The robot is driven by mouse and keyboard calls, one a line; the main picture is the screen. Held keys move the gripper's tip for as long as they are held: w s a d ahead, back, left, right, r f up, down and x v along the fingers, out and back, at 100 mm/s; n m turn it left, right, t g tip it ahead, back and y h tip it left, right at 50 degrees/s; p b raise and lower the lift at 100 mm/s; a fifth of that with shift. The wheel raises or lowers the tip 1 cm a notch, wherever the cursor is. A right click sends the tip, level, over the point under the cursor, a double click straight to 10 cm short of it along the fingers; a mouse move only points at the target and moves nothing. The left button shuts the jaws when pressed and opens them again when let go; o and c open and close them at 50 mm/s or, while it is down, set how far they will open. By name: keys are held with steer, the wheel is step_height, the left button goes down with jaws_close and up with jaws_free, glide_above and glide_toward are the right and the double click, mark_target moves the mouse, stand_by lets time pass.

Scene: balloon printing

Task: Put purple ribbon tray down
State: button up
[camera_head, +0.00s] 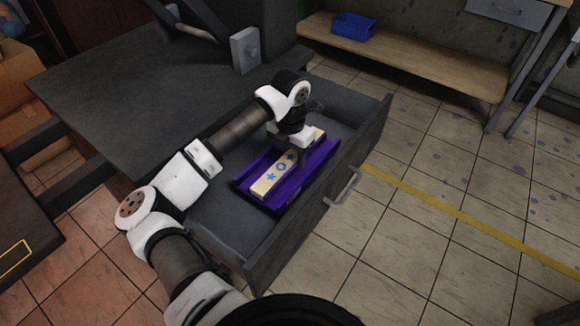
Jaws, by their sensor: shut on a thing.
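The purple ribbon tray (291,193) is inside the open grey drawer (218,217). It has purple sides and a pale centre strip with blue star and ring marks. My gripper (295,152) points down over the tray's far part and is shut on it. The fingertips are small and partly hidden by the gripper body. I cannot tell whether the tray's underside touches the drawer floor. The tray looks roughly level and lies close to the drawer's front wall.
The drawer is pulled out from a dark cabinet (130,80); its handle (343,188) faces the tiled floor. Bare drawer floor shows on both sides of the tray. A wooden bench (430,68) with a blue bin (353,26) stands at the back.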

mark_target(290, 168)
steer(key=shift+f, duration=2.5)
steer(key=o, duration=1.2)
steer(key=shift+c, duration=0.2)
step_height(290, 168, up, 12)
steer(key=shift+r, duration=0.15)
